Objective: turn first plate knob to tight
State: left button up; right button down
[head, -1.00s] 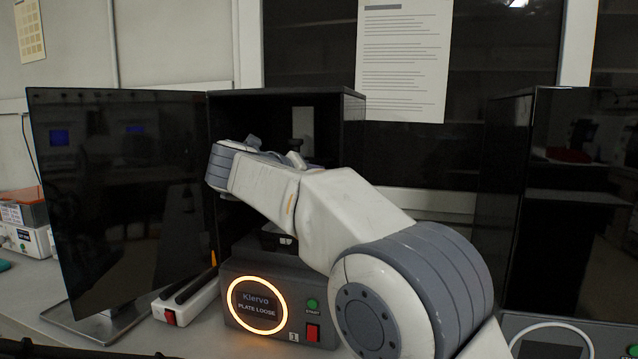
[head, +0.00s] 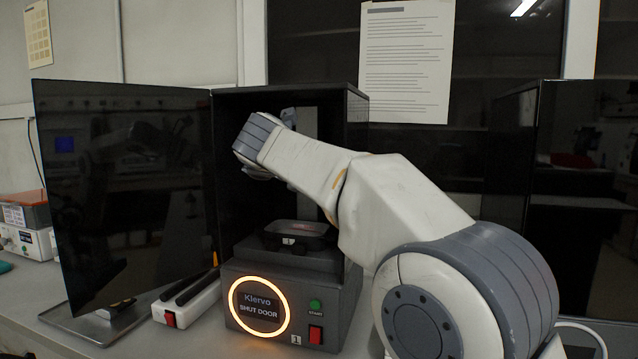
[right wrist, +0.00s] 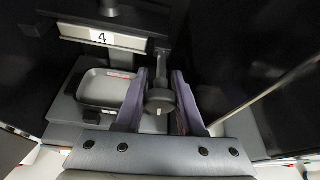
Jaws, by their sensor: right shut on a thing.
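The first machine (head: 270,275) stands open, with a dark tray (head: 298,232) on top inside its black housing (head: 285,98). Its lit ring display (head: 258,307) reads "SHUT DOOR". In the right wrist view my right gripper (right wrist: 168,92) has its two purple fingers closed about a dark round knob (right wrist: 160,98), beside the tray (right wrist: 105,88). In the head view my right arm reaches into the housing, and its wrist hides the fingers and the knob. My left gripper is not in view.
The open black door (head: 125,200) stands to the left of the housing. A white holder with a red switch (head: 185,300) sits before it. A bar labelled 4 (right wrist: 98,36) lies beyond the tray. A second dark machine (head: 580,200) stands at the right.

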jog(key=shift+f, duration=0.2)
dwell(0.3)
jog(key=c, duration=0.6)
grip_release()
jog(key=shift+o, duration=0.2)
jog(key=shift+r, duration=0.15)
jog(key=shift+s+a+r, duration=0.1)
jog(key=shift+s+r, duration=0.05)
jog(key=shift+s, duration=0.1)
jog(key=v, duration=0.9)
jog(key=shift+s, duration=0.35)
jog(key=shift+r+p, duration=0.15)
jog(key=shift+p, duration=0.15)
